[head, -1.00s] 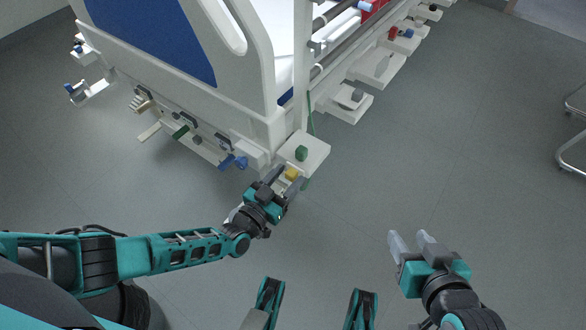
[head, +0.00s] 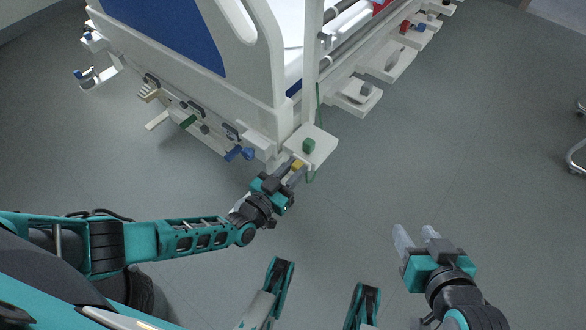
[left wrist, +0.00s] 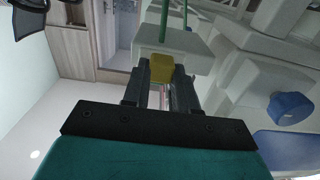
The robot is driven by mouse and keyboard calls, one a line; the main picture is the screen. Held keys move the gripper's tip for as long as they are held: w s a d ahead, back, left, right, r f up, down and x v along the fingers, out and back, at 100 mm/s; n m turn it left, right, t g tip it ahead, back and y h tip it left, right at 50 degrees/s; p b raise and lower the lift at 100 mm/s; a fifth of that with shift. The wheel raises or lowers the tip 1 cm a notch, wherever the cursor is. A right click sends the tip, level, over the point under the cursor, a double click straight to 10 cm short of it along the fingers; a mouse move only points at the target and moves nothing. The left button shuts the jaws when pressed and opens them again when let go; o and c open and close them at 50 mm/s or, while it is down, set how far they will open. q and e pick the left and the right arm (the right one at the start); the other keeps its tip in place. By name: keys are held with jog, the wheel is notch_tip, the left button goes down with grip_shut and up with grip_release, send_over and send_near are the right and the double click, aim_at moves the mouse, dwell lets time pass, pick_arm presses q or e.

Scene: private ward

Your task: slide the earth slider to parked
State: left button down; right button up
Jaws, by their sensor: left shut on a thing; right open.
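A small yellow block (head: 298,164), apparently the earth slider's grip, sits at the near edge of a white corner bracket (head: 326,152) on the bed. My left gripper (head: 293,172) is shut on it. In the left wrist view the yellow block (left wrist: 161,68) shows between the finger ends, against the white bracket (left wrist: 190,57), with green cord above it. The slider's track and end positions are not clear. My right gripper (head: 416,238) is open and empty over the floor at the right.
A green block (head: 309,145) stands on the bracket just beyond the yellow one, with a green cord (head: 318,95) nearby. A blue knob (head: 240,153) sticks out left of my left gripper. More fittings line the bed's side (head: 386,65).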

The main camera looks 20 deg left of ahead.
pick_arm(q)
jog(key=shift+w+a, duration=0.25)
jog(key=shift+a, duration=0.45)
jog(key=shift+w+a, duration=0.3)
jog(key=shift+a, duration=0.45)
jog(key=shift+w+a, duration=0.25)
jog(key=shift+a, duration=0.45)
jog(key=c, duration=0.9)
grip_release()
